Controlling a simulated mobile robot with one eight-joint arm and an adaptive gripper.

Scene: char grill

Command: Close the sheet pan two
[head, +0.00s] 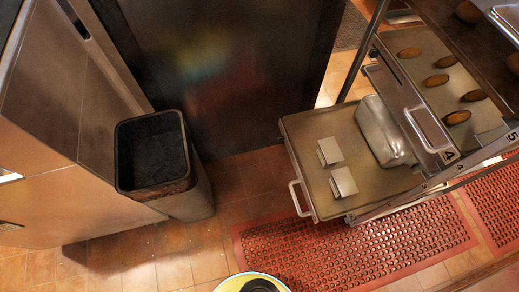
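A sheet pan (318,208) sticks out to the left from a metal rack at the right, low over the floor. A looped handle (298,198) is on its left front edge. Two small square metal blocks, the upper one (329,151) and the lower one (343,182), lie on it, along with a deep metal pan (385,131). Its right part is hidden under the tray above. I cannot read a number on it, so I cannot tell for sure that it is pan two. My gripper is not in view.
Above it are a metal drawer front with a handle (428,130), the label 4 and a tray of brown oval food (437,80). A dark bin (150,155) stands at the left. A red perforated mat (360,250) lies below the pan. Tiled floor between is clear.

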